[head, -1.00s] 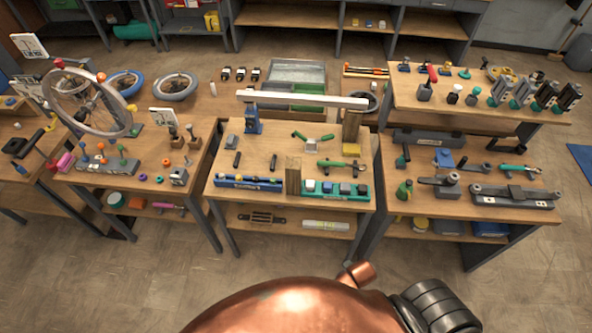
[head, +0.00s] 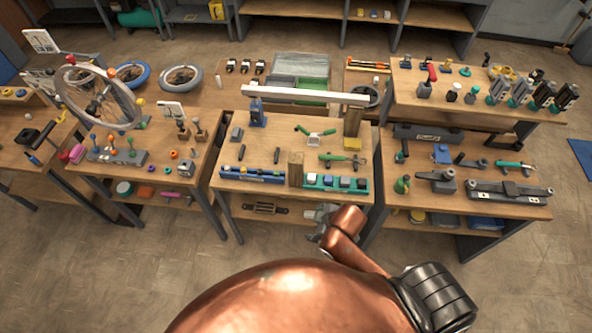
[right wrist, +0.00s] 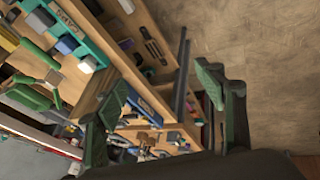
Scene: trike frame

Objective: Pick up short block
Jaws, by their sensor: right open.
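A short upright wooden block (head: 296,168) stands at the front edge of the middle workbench (head: 235,203), between a blue rack and a green rack. In the right wrist view, a wooden block (right wrist: 92,94) shows beside the left finger, partly hidden by it. My right gripper (head: 318,217) is in front of the bench, lower than the block in the picture and a little to its right. My left gripper is not in view.
The blue rack (head: 252,176) and the green rack (head: 335,183) flank the block closely. Open floor lies in front.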

